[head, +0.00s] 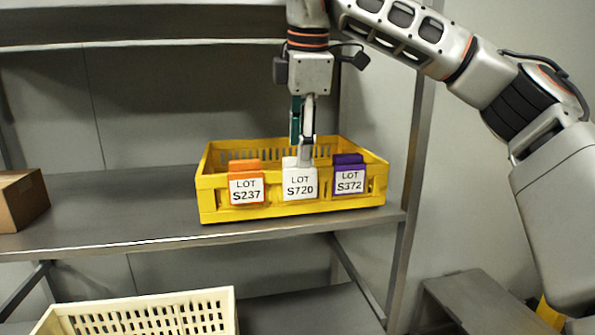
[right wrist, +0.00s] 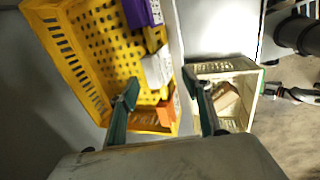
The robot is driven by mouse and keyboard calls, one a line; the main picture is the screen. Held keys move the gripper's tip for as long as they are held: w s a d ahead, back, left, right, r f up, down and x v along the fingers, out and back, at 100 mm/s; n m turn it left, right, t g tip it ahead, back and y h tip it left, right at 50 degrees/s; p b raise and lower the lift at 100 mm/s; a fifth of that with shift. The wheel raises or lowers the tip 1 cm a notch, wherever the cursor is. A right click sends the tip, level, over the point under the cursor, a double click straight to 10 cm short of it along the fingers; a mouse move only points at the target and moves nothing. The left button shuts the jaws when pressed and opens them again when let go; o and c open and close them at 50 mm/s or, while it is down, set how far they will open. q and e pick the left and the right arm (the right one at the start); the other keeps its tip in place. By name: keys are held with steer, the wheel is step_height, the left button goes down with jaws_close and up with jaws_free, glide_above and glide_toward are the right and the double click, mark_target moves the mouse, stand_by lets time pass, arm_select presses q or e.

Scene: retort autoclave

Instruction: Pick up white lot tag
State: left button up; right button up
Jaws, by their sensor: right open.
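The white lot tag (head: 300,184), marked LOT S720, hangs on the front wall of the yellow crate (head: 230,212), between an orange and a purple tag. My right gripper (head: 304,150) points down at the white tag's top, its fingers partly in front of it. In the right wrist view the open gripper (right wrist: 160,90) has one finger on each side, with the white tag (right wrist: 157,69) just beyond the gap between the tips. Contact cannot be told. A grey and green part at the right edge of the wrist view looks like my left gripper (right wrist: 285,92); its jaws are unclear.
The orange tag (head: 246,189), LOT S237, and purple tag (head: 349,181), LOT S372, sit close on either side. The crate stands on a grey shelf (head: 110,220) with a cardboard box (head: 22,198) at left. A cream crate (head: 230,310) is below in front.

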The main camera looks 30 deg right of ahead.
steer(key=x, duration=0.3)
steer(key=p+x, duration=0.1)
steer(key=x, duration=0.1)
steer(key=shift+w+d+r, duration=0.15)
steer(key=shift+w+d, duration=0.05)
steer(key=shift+w, duration=0.1)
steer(key=c, duration=1.1)
arm_select(q)
steer(key=shift+w+a+r, duration=0.15)
steer(key=shift+a+r, duration=0.1)
steer(key=shift+a, duration=0.2)
arm_select(e)
steer(key=shift+o, duration=0.2)
arm_select(q)
steer(key=shift+a, duration=0.1)
arm_select(e)
steer(key=shift+c, duration=0.2)
